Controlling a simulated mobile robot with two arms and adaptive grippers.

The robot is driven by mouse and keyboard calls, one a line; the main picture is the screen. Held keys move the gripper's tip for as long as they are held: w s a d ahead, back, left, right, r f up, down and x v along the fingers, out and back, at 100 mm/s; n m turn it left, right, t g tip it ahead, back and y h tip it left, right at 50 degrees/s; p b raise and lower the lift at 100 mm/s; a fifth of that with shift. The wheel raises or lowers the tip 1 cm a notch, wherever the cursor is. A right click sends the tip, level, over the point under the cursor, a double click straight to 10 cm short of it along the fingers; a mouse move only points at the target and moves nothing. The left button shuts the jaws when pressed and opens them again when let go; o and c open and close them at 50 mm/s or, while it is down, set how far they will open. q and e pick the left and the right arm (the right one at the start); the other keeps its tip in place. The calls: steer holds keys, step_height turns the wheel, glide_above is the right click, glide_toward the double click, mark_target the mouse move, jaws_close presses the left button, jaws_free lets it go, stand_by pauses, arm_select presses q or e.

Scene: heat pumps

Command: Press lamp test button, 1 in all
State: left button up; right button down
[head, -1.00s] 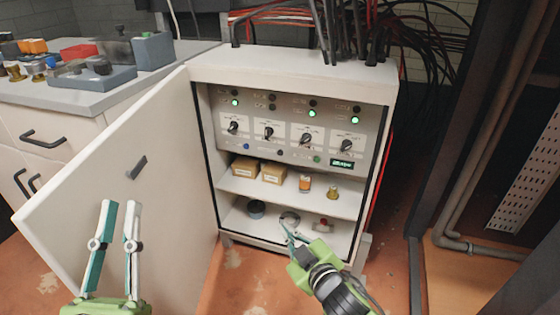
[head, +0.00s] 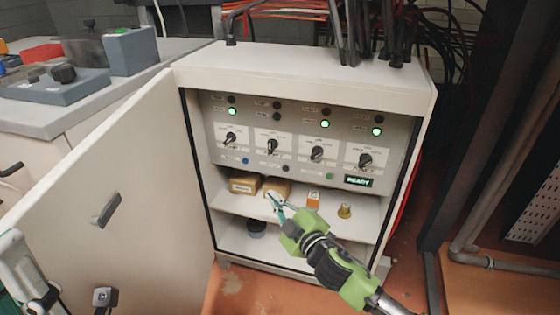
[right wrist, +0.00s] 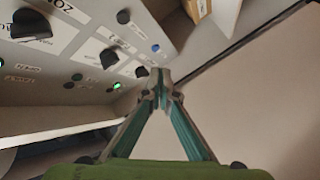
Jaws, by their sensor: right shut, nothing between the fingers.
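The cabinet's control panel (head: 290,140) has a row of small buttons below its knobs. A blue button (head: 245,161) is at the left and a black button (head: 287,168) is right of it. Their labels are too small to read, so I cannot tell which is lamp test. The blue button (right wrist: 155,48) also shows in the right wrist view. My right gripper (head: 271,200) is shut and empty, its tips below these buttons and in front of the shelf boxes. Its tips (right wrist: 160,78) appear apart from the panel. My left gripper (head: 28,275) is partly cut off at the lower left.
The cabinet door (head: 115,165) stands open at the left. Green lamps (head: 325,124) are lit, and the display (head: 358,181) reads READY. Cardboard boxes (head: 243,186) stand on the upper shelf (head: 370,212).

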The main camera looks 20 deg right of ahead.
mark_target(286, 168)
steer(key=shift+w+r, duration=0.1)
stand_by(0.3)
steer(key=w+d+b, duration=0.1)
steer(key=w+d, duration=0.4)
steer(key=w, duration=0.2)
stand_by(0.3)
steer(key=shift+w, duration=0.15)
stand_by(1.2)
steer(key=shift+w+d, duration=0.2)
steer(key=shift+w, duration=0.1)
